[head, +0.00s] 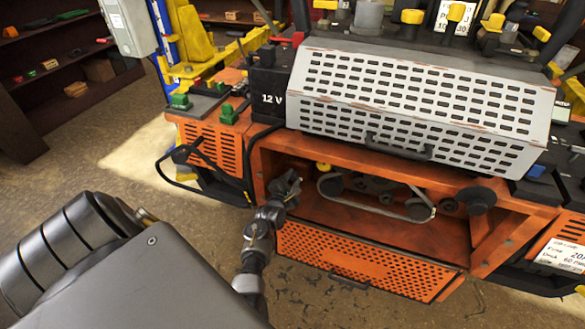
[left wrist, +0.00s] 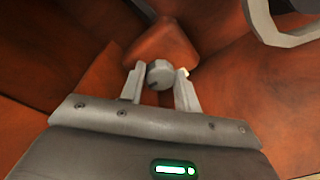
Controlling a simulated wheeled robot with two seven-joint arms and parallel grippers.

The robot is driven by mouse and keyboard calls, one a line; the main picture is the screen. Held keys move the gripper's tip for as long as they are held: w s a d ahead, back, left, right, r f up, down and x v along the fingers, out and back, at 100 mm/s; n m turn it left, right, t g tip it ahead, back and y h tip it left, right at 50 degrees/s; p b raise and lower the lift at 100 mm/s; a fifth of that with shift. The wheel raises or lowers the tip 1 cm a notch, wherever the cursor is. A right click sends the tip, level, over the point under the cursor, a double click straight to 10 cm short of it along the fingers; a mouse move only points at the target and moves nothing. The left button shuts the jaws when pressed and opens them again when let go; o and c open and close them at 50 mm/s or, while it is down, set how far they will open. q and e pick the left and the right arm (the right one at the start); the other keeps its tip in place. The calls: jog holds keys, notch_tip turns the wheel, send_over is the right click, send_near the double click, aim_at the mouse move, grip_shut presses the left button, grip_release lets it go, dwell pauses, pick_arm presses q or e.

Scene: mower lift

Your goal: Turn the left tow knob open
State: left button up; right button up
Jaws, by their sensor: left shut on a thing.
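The left tow knob (left wrist: 160,74) is a small grey round knob with a dark mark near its lower left edge. It sits in front of an orange wedge-shaped part inside the mower's orange body. My left gripper (left wrist: 160,84) has one finger on each side of the knob and is shut on it. In the head view my left gripper (head: 288,186) reaches into the left end of the open orange bay, and the knob cannot be made out there. My right gripper is not in view.
A perforated orange panel (head: 350,262) hangs open below the bay. A belt (head: 400,195) on dark pulleys runs behind my gripper's right side. A perforated silver cover (head: 415,95) is above, and a black 12 V box (head: 268,92) stands left of it.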

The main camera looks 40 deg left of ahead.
pick_arm(q)
jog(key=shift+s+f, duration=0.1)
jog(key=o, duration=1)
jog(key=shift+s+d+r+p, duration=0.2)
jog(key=shift+s+p, duration=0.1)
jog(key=shift+p, duration=0.15)
jog(key=shift+p+v, duration=3.1)
jog(key=shift+v, duration=1.95)
jog(key=shift+a+f, duration=0.1)
jog(key=shift+a, duration=0.05)
jog(key=shift+c, duration=0.2)
